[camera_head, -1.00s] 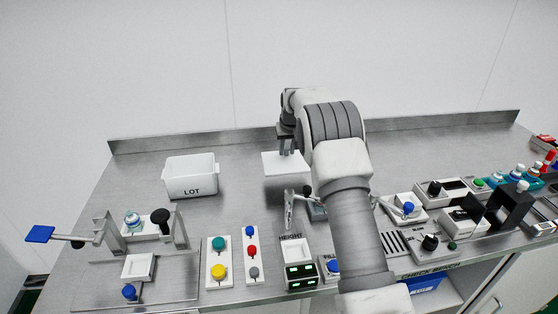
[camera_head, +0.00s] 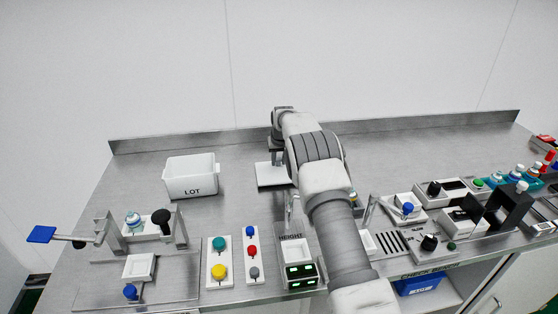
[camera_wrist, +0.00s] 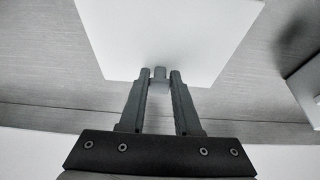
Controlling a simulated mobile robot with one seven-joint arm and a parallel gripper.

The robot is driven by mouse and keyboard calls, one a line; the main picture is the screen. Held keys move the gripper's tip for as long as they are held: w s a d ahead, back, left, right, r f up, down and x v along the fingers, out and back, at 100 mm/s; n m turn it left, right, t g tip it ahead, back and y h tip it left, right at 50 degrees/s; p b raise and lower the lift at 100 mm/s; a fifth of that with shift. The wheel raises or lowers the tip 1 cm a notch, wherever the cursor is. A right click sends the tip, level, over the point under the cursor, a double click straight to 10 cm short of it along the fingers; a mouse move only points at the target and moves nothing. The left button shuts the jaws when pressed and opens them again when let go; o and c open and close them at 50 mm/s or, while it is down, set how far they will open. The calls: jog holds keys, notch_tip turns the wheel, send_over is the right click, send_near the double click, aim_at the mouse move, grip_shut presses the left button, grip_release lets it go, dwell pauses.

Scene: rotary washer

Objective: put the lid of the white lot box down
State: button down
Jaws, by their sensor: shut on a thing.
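The white lot box (camera_head: 191,178), marked LOT, stands upright with its top open at the back left of the bench. Its lid is a flat white plate (camera_head: 270,177), to the right of the box and apart from it. My gripper (camera_head: 277,158) is shut on the knob of the lid from above, and my arm hides part of the lid. In the wrist view the lid (camera_wrist: 165,35) lies flat beyond the fingers (camera_wrist: 160,75), which close on its small grey knob. Whether the lid touches the bench I cannot tell for sure.
A HEIGHT gauge (camera_head: 297,275) and two button panels (camera_head: 219,262) stand in front. A fixture with a blue-paddled lever (camera_head: 41,235) is at the left. Several devices fill the right side. The bench behind the lid is clear.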

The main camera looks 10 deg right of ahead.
jog(key=shift+f, duration=0.15)
jog(key=c, duration=0.6)
grip_release()
